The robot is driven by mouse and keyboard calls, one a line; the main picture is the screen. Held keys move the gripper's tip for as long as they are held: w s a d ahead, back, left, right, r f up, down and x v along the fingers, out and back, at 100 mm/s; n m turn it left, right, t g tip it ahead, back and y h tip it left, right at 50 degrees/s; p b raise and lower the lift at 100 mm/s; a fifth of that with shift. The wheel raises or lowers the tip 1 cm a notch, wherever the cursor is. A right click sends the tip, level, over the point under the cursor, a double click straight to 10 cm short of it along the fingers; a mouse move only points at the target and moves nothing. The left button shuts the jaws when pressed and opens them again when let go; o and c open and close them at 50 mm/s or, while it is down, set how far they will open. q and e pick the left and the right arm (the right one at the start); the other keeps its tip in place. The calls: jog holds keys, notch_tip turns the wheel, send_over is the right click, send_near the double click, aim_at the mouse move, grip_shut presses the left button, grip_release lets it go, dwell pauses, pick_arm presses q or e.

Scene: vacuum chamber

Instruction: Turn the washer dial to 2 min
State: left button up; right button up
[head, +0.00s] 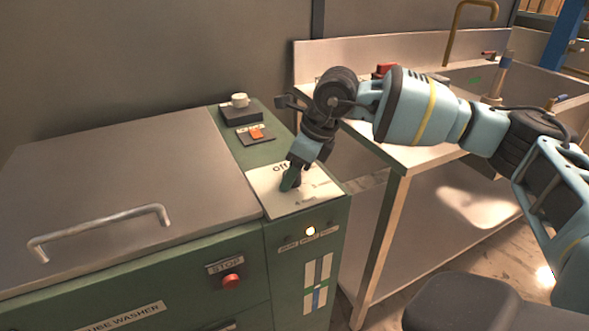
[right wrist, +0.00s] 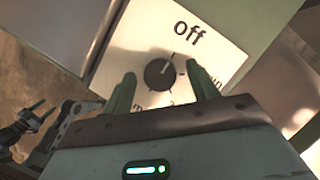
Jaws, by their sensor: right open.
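The washer dial (right wrist: 159,74) is a round black knob on a white plate, seen in the right wrist view. Its light pointer mark is turned toward the "off" label at the top. Part of the minute markings is hidden behind the fingers. In the head view the plate (head: 270,195) lies on the green washer's top right, and my gripper hides the dial. My right gripper (right wrist: 160,90) is open, with one green finger on each side of the dial, apart from it in the picture. It also shows over the plate in the head view (head: 289,180).
The washer's steel lid with a bar handle (head: 100,230) lies left of the plate. An orange switch (head: 257,133) and a pale knob (head: 239,100) are behind it. A red stop button (head: 231,281) is on the front. A steel sink table (head: 400,165) stands close on the right.

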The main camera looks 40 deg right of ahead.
jog(key=c, duration=1)
jog(key=shift+m, duration=0.3)
jog(key=shift+a+m+h+p, duration=0.1)
jog(key=shift+m+h+p, duration=0.4)
jog(key=shift+m, duration=0.4)
jog(key=m+p, duration=0.1)
jog(key=m, duration=0.1)
jog(key=shift+a+m+t+h, duration=0.1)
jog(key=shift+m+t+h, duration=0.3)
jog(key=m, duration=0.2)
jog(key=m+h+p, duration=0.1)
jog(key=m, duration=0.1)
jog(key=shift+a+h, duration=0.1)
jog(key=shift+h, duration=0.2)
jog(key=shift+m+g+h+p, duration=0.3)
jog(key=shift+m+h+p, duration=0.15)
jog(key=shift+m, duration=0.75)
